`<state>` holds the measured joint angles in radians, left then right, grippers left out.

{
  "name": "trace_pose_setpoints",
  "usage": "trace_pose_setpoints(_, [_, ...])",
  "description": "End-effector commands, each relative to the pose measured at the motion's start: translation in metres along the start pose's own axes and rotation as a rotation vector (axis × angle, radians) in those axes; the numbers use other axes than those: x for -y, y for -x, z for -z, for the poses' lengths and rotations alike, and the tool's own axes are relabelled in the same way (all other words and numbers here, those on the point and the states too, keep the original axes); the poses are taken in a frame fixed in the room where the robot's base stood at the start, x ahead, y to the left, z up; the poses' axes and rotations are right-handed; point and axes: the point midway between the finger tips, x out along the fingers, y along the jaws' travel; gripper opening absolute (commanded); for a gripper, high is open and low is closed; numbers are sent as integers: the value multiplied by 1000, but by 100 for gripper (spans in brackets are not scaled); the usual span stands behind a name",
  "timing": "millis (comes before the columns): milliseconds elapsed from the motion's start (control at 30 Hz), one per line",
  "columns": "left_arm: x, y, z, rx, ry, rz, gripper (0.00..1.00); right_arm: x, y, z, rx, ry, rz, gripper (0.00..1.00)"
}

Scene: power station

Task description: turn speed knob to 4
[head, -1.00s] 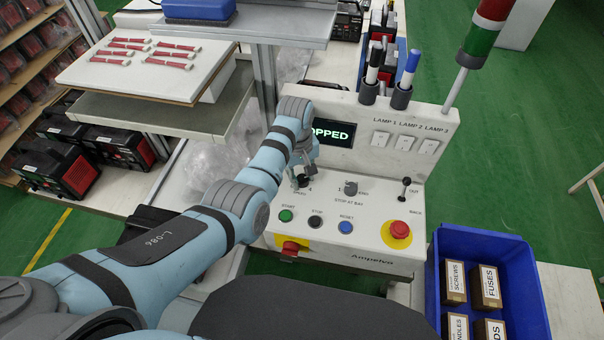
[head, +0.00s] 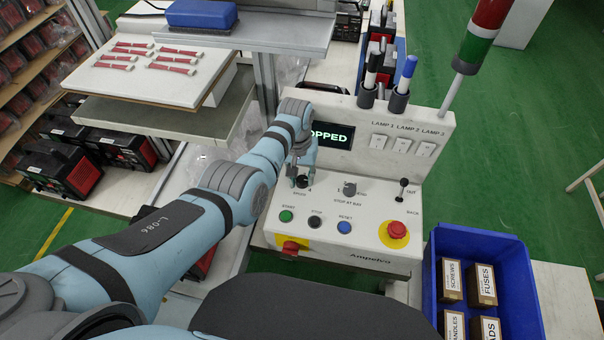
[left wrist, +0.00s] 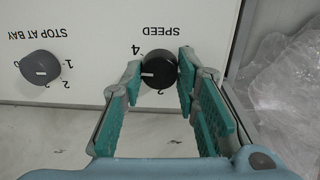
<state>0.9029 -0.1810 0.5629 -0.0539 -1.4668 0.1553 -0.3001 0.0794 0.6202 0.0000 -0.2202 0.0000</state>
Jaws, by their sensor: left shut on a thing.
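The black round speed knob (left wrist: 158,70) sits on the white control panel (left wrist: 100,25), under the upside-down label SPEED in the left wrist view. Its white mark points left in that view, between the printed 4 and 2, toward a spot a finger covers. My left gripper (left wrist: 160,76) is shut on the knob, one teal-padded finger on each side. In the head view, my left gripper (head: 301,176) reaches down onto the speed knob (head: 302,182), partly hiding it. The display (head: 332,135) is partly covered by my arm and shows "OPPED". My right gripper is not in view.
The stop-at-bay knob (head: 349,188) is right of the speed knob. Start (head: 285,216), stop (head: 315,221) and reset (head: 344,227) buttons lie in front. A red emergency button (head: 397,230) and a small lever (head: 402,190) are farther right. A blue crate (head: 520,290) holds boxes.

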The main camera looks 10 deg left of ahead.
Motion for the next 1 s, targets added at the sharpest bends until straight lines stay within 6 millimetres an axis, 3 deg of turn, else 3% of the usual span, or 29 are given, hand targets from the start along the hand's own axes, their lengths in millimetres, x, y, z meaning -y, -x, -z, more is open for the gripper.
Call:
trace_pose_setpoints(500, [-1,0,2,19,-385,0,1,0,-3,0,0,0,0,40])
trace_pose_setpoints(1000, [-2,0,2,23,-479,0,1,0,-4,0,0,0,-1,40])
